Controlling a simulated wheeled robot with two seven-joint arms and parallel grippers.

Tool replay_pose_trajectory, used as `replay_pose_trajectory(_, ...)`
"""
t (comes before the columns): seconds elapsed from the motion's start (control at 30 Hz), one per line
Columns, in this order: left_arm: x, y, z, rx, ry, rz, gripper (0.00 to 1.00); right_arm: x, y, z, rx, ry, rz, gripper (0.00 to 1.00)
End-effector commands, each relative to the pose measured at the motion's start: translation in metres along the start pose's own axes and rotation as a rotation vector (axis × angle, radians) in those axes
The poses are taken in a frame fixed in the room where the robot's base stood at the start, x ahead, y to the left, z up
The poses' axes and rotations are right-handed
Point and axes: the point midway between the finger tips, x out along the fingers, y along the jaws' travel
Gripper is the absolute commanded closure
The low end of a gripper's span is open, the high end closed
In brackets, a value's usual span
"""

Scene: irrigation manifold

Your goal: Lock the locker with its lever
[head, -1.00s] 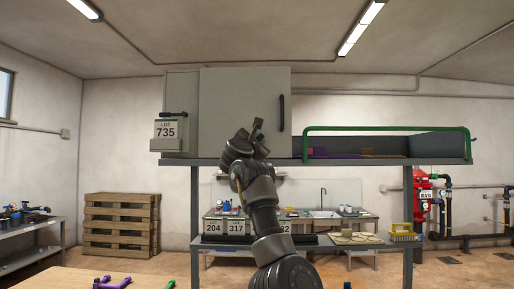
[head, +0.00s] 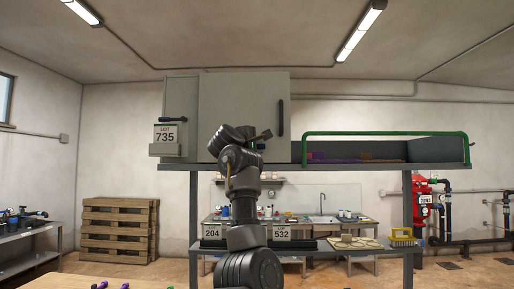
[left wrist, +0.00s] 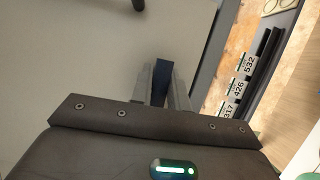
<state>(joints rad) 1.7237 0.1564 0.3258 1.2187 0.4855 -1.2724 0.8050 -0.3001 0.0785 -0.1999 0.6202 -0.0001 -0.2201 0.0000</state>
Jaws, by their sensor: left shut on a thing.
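The grey locker (head: 180,92) stands on a raised shelf, and its large grey door panel (head: 235,100) covers the front, with a black upright handle (head: 281,117) near its right edge. A dark lever (head: 173,119) lies level at the left, just above the "LOT 735" sign (head: 166,134). My left gripper (head: 262,136) is in front of the door's lower part, well right of the lever. In the left wrist view, its fingers (left wrist: 162,85) are shut on a dark blue piece (left wrist: 161,72), mostly hidden between them. My right gripper is not in view.
The shelf edge (head: 330,168) runs under the locker, close below my gripper. A green rail (head: 385,133) fronts the open right part of the shelf. Numbered signs (head: 282,232) and a yellow basket (head: 402,238) stand on a lower level. Wooden pallets (head: 118,230) stand at the left.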

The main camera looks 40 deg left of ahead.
Motion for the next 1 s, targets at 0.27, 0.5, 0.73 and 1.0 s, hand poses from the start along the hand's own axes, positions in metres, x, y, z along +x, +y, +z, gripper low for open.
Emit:
replay_pose_trajectory(0.27,0.0004,-0.0010,0.0004,0.061,-0.001,-0.027,1.00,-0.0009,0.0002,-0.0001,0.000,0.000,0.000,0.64)
replay_pose_trajectory(0.5,0.0004,-0.0012,0.0004,0.070,-0.001,-0.030,1.00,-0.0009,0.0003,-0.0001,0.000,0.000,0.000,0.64)
replay_pose_trajectory(0.73,0.0004,-0.0013,0.0004,0.070,-0.001,-0.030,0.80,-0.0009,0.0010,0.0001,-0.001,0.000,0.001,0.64)
replay_pose_trajectory(1.0,0.0002,-0.0009,0.0002,0.068,-0.001,-0.029,0.61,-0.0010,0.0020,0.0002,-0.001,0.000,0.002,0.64)
